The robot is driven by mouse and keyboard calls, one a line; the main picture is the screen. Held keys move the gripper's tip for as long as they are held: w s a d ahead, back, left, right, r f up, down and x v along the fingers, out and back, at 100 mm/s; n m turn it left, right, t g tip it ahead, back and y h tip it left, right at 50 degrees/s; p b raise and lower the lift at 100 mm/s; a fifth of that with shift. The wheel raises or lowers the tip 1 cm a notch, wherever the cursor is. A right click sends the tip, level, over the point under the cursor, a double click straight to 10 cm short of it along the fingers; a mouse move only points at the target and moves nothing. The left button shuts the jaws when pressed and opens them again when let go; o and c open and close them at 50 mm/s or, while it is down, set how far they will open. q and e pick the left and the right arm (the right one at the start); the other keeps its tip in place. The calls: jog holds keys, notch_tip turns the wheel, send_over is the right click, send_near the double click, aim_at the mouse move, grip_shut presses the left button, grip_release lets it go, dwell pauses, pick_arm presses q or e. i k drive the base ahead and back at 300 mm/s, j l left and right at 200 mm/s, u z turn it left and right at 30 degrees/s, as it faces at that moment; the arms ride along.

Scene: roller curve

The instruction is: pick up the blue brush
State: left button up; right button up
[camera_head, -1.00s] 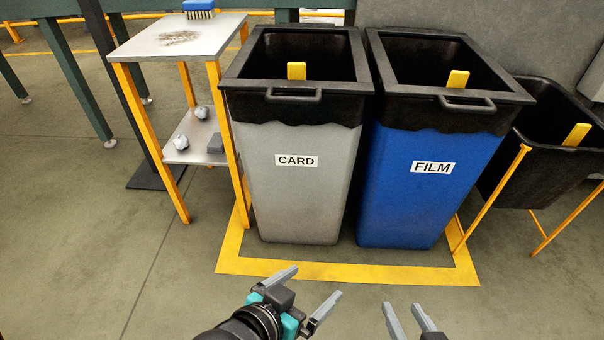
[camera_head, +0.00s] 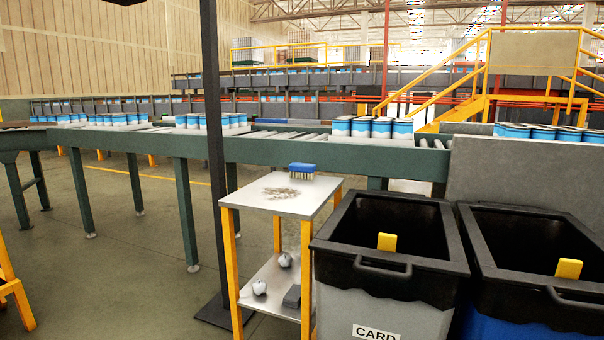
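The blue brush (camera_head: 301,169) lies on the top shelf of a small grey table with yellow legs (camera_head: 318,204), near the shelf's back edge. Its blue back faces up and its pale bristles face down. A patch of brownish dirt (camera_head: 281,193) lies on the same shelf in front of it. Neither of my grippers shows in the head view now.
The black-rimmed card bin (camera_head: 390,285) and the film bin (camera_head: 500,325) stand right of the table. A dark post (camera_head: 213,150) stands just left of it. Behind runs a green roller conveyor (camera_head: 160,148) with blue-and-white cans. Open floor lies left.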

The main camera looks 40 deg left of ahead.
aim_at(306, 171)
jog(key=z, duration=0.35)
jog(key=j+z, duration=0.35)
jog(key=j, duration=0.15)
jog(key=j+z, duration=0.35)
jog(key=j, duration=0.2)
jog(key=k+j+z, duration=0.15)
jog(key=j+z, duration=0.15)
jog(key=j, duration=0.15)
jog(key=k+j+z, duration=0.15)
jog(key=j+z, duration=0.2)
jog(key=j, duration=0.15)
